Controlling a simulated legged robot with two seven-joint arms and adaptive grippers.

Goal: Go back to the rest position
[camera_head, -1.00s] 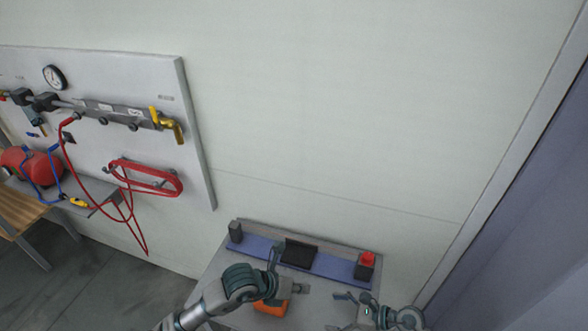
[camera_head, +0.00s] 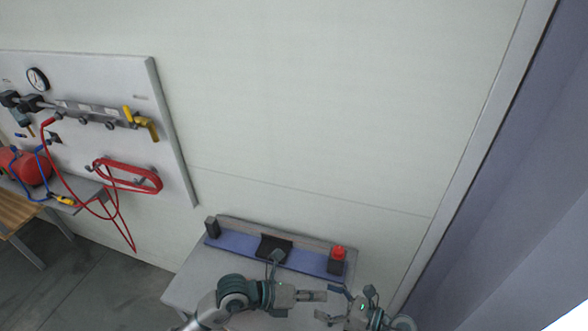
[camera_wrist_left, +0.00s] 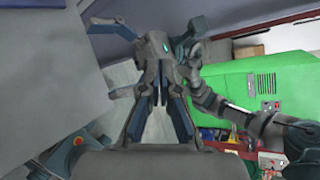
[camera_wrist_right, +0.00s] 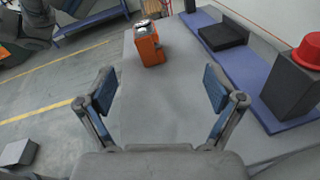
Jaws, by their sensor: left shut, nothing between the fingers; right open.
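My left gripper (camera_head: 318,296) is over the grey table and points right, towards my right gripper. It is shut and empty; its fingers converge in the left wrist view (camera_wrist_left: 160,85). My right gripper (camera_head: 328,303) is at the table's lower right, close to the left one. In the right wrist view it is open (camera_wrist_right: 160,88), with only bare table top between its fingers. Neither gripper holds anything.
The grey table (camera_head: 190,283) carries a blue strip (camera_head: 228,243) with a black holder (camera_head: 270,247) and a red button on a dark box (camera_head: 337,262). An orange device (camera_wrist_right: 148,47) stands on the table. A wall panel (camera_head: 160,95) with hoses is at left.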

